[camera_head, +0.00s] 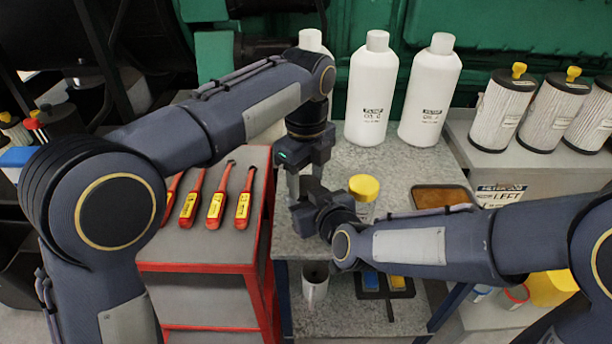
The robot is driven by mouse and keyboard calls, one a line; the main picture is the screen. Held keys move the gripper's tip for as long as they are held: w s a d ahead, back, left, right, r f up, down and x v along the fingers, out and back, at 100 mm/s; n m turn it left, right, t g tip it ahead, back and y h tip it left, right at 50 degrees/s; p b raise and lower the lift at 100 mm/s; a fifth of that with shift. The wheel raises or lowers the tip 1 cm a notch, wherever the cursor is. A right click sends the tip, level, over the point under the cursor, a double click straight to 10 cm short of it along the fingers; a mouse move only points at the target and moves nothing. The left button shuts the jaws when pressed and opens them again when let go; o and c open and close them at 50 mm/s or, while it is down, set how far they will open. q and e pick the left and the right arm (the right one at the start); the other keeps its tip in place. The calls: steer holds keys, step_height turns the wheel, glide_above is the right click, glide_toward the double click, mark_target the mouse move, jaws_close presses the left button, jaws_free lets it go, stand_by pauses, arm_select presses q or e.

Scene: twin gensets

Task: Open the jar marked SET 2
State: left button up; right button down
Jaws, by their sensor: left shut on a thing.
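My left gripper (297,183) points down over the grey bench top. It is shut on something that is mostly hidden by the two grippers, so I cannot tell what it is. My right gripper (304,208) reaches in from the right, just below and very close to the left one. Its fingers are bunched against the same spot, and I cannot tell whether they are open or shut. A clear jar with a yellow lid (364,186) stands just right of the grippers, partly hidden by my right wrist. I cannot read any SET 2 marking.
White bottles (372,92) stand at the back of the grey bench (335,158). A brown-filled tray (440,197) lies at right. Red-and-yellow screwdrivers (215,208) lie on the red cart (190,266). Filters (552,112) stand far right. A cup (315,286) is on the lower shelf.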

arm_select(q)
steer(key=n, duration=0.2)
steer(key=shift+n, duration=0.4)
steer(key=o, duration=1.1)
steer(key=shift+r, duration=2.3)
steer(key=shift+c, duration=0.3)
steer(key=shift+d+r+m, duration=0.15)
steer(key=shift+r+m, duration=0.6)
steer(key=shift+m, duration=0.15)
steer(key=shift+r+m, duration=0.7)
steer(key=shift+r, duration=0.1)
steer(key=shift+f, duration=3.85)
steer(key=c, duration=1.1)
